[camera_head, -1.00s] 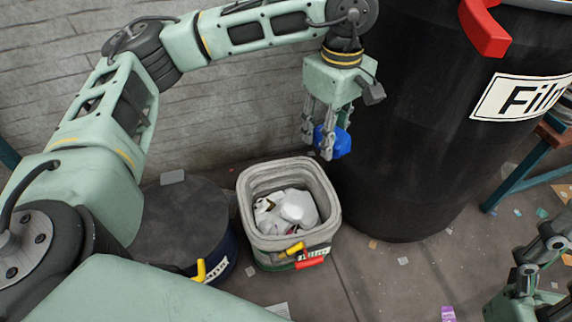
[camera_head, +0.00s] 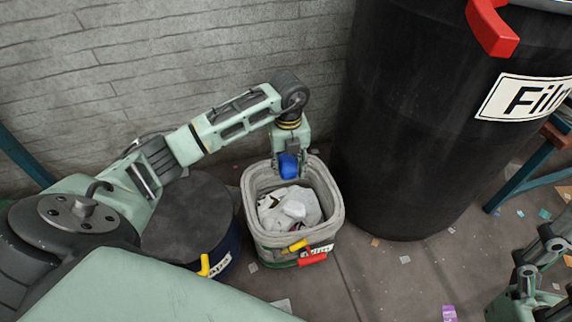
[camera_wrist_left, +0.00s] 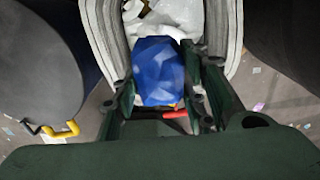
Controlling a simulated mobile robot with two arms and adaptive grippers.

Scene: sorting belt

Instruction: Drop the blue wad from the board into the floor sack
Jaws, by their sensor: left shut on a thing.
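The blue wad (camera_head: 288,166) is held in my left gripper (camera_head: 289,172), which is shut on it above the back part of the sack's opening. In the left wrist view the blue wad (camera_wrist_left: 160,72) sits between the two fingers, with the sack's inside behind it. The floor sack (camera_head: 334,205) is a grey, thick-rimmed open container on the floor. White crumpled pieces (camera_head: 290,208) lie inside it. My right gripper (camera_head: 528,284) shows only in part at the lower right edge, and its fingertips are unclear.
A dark lidded drum (camera_head: 188,222) stands close left of the sack. A tall black bin (camera_head: 420,140) with a white label and red handle stands to the right. A brick wall (camera_head: 180,70) is behind. Small scraps litter the floor at the right.

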